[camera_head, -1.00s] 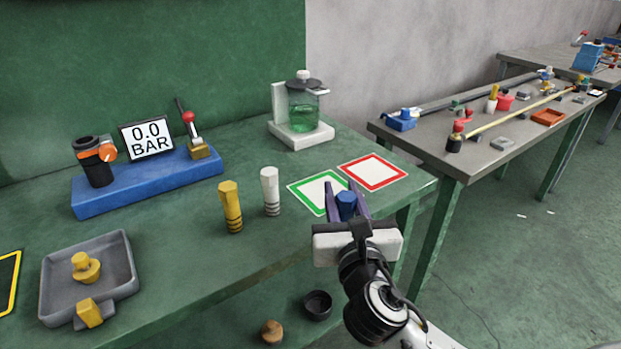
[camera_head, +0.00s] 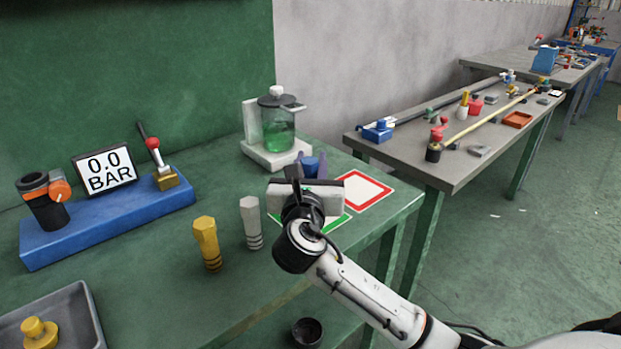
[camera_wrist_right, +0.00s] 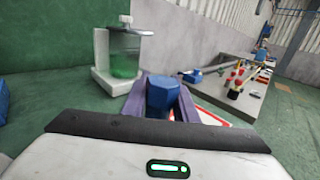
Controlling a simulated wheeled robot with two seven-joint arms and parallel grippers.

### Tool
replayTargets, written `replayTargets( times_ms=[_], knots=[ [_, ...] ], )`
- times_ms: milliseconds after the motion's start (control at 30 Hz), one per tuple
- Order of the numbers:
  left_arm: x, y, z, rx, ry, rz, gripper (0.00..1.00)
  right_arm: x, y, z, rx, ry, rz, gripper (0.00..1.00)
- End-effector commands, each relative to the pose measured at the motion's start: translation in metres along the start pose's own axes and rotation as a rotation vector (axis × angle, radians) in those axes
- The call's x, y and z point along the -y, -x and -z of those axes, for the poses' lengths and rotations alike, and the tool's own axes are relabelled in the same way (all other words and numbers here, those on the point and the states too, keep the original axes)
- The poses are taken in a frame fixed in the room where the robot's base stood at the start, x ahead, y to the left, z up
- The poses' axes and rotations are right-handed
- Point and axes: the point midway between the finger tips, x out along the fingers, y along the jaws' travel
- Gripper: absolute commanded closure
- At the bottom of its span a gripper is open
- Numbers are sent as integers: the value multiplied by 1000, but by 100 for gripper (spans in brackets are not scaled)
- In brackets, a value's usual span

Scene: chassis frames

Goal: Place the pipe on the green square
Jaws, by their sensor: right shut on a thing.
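My right gripper (camera_head: 308,170) is shut on a blue, faceted-top pipe (camera_head: 310,163). In the right wrist view the pipe (camera_wrist_right: 162,94) stands between the two purple fingers, its lower part hidden. The gripper is at the back part of the green-bordered square (camera_head: 338,223). I cannot tell the pipe's height above the table. My left gripper is not in view.
A red-bordered square (camera_head: 366,192) lies just right of the green one. A jar of green liquid (camera_head: 278,128) on a white stand is behind. White (camera_head: 250,222) and yellow (camera_head: 207,243) pegs stand to the left. A blue gauge base (camera_head: 110,222) is farther left.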

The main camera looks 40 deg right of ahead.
Motion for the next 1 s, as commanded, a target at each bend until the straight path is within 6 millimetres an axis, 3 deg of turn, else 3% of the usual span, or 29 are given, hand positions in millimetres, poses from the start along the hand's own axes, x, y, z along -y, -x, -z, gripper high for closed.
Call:
replayTargets(
  times_ms=[33,167,567,600,667,1000],
  knots=[
    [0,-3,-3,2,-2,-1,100,0,0,12,-1,4,0,100],
    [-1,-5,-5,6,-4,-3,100,0,0,25,1,1,-1,100],
    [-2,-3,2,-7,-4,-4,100,0,0,29,2,1,-1,100],
    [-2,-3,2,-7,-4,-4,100,0,0,29,0,1,-1,67],
    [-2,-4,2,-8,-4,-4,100,0,0,29,0,1,-1,57],
    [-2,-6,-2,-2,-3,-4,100,0,0,27,1,-1,-1,55]
  ],
)
